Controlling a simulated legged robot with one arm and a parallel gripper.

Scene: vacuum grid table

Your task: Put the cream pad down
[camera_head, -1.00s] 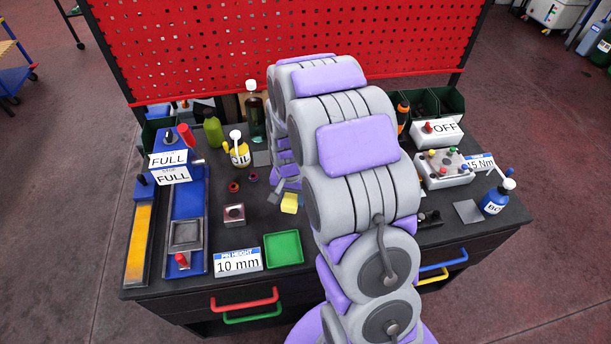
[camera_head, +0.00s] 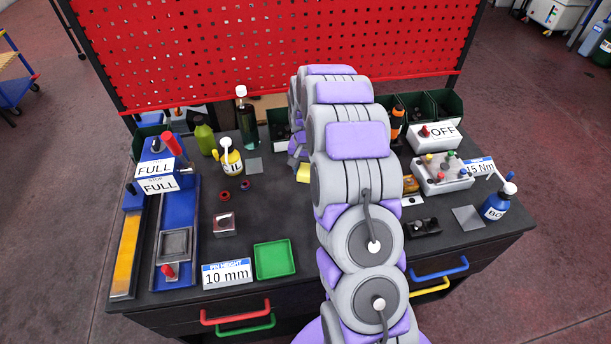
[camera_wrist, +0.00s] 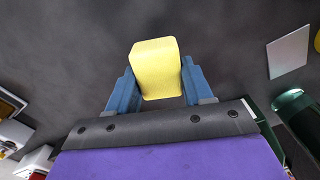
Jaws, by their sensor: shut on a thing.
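The cream pad looks yellow and block-like in the wrist view (camera_wrist: 157,70). My gripper (camera_wrist: 156,88) has its blue fingers shut on the pad, one on each side, and the pad sticks out beyond the fingertips. In the head view a part of the pad (camera_head: 304,173) shows just left of my arm, over the back middle of the dark table (camera_head: 330,238). My arm hides most of my gripper there. I cannot tell whether the pad touches the table.
A grey plate (camera_wrist: 288,53) lies to the right in the wrist view. A green tray (camera_head: 274,260) is at the front. Dark bins (camera_head: 278,122) line the back.

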